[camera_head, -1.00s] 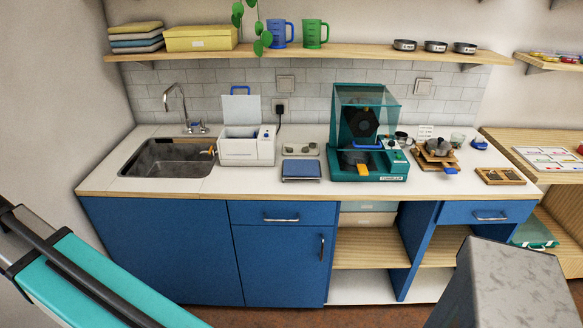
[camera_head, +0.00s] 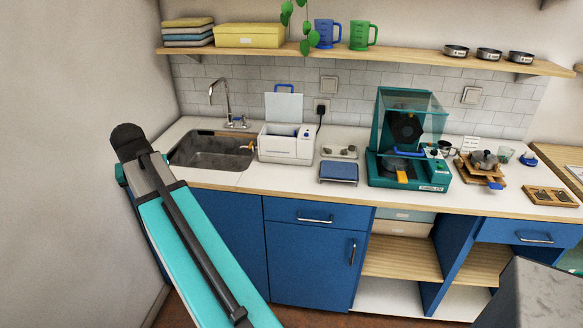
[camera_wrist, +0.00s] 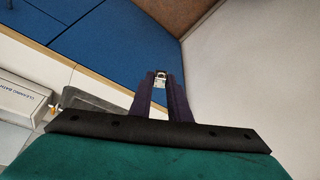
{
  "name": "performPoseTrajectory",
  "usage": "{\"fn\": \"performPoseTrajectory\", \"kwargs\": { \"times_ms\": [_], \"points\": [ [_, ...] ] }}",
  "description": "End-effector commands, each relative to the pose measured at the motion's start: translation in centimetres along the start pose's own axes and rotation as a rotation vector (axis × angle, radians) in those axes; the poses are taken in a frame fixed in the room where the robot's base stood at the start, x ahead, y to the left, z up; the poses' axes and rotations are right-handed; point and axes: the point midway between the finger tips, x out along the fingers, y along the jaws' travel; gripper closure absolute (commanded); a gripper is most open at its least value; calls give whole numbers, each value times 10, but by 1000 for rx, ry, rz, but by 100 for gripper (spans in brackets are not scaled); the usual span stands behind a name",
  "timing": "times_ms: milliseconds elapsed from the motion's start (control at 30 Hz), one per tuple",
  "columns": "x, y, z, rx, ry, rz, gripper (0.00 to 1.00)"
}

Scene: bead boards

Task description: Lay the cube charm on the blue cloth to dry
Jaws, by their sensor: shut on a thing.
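In the wrist view my gripper (camera_wrist: 160,82) is shut on a small silvery, block-like piece with a dark loop, the cube charm (camera_wrist: 160,78), held between the dark fingertips. Its far side is hidden. In the head view my arm rises at the lower left, and the gripper and charm do not show. I cannot make out a blue cloth for certain. A flat blue-topped item (camera_head: 338,172) lies on the counter, and a stack of folded cloths (camera_head: 187,32) sits on the shelf.
The sink (camera_head: 212,150) is at the counter's left. A white lidded bath (camera_head: 287,143) stands beside it. A teal tumbler machine (camera_head: 408,175) stands further right, then a small wooden stand (camera_head: 482,168) and a bead board (camera_head: 551,195). The counter's front strip is mostly clear.

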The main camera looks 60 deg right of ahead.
Motion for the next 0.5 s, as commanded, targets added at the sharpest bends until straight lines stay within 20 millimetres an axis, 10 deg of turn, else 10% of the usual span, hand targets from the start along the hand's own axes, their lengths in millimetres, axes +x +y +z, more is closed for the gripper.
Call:
{"fn": "performPoseTrajectory", "kwargs": {
  "times_ms": [500],
  "points": [
    [22, 187, -26, 441, -3, 185, 100]
  ]
}}
